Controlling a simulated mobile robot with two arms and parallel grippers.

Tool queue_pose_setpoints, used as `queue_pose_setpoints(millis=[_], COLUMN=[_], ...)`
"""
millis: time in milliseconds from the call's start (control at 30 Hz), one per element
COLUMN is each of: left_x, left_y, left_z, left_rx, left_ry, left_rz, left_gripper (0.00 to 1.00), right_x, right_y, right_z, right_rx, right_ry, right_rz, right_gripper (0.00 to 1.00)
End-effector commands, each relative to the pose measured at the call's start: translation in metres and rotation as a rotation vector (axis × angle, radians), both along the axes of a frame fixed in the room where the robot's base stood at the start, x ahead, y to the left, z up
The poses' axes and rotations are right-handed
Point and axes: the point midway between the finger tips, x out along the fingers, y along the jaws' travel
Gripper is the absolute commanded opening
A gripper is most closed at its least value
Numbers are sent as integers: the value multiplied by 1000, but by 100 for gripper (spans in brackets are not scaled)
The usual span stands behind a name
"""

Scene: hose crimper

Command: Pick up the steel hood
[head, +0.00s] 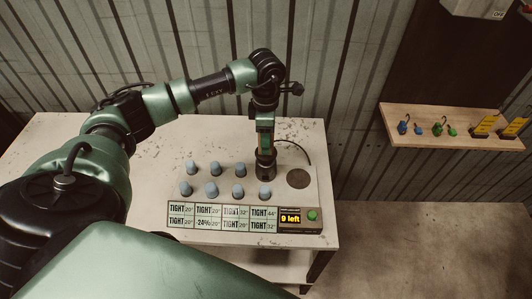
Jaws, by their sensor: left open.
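No object here can be singled out for sure as the steel hood. Several blue-grey caps stand upright in two rows on the panel (300,198) on the table; one is the front-row cap (238,190), another the back-row cap (191,168). My left gripper (266,174) points straight down at the right end of the back row, just behind the rightmost front cap (265,191). It is open. Its fingertips are small and dark, and whatever is between or under them is hidden. My right gripper is not in view.
Label plates (222,216), a "9 left" display (290,218) and a green button (312,215) line the panel's front. A dark disc (298,178) lies right of the gripper. A wooden shelf (450,135) holds small blue and green items. The table's (70,140) left part is clear.

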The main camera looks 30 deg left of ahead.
Motion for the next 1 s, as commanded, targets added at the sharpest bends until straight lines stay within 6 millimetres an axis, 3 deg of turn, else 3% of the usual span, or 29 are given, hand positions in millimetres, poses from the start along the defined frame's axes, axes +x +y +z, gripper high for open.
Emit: queue_pose_setpoints(millis=[167, 367, 400, 1000], left_x=[0, 0, 0, 0], left_y=[0, 0, 0, 0], left_z=[-1, -1, -1, 0], left_rx=[0, 0, 0, 1], left_ry=[0, 0, 0, -1], left_rz=[0, 0, 0, 1], left_gripper=[53, 3, 0, 0], right_x=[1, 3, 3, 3], right_y=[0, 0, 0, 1], right_z=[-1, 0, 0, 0], right_rx=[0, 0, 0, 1], right_ry=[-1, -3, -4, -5], right_rz=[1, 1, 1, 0], right_gripper=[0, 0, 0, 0])
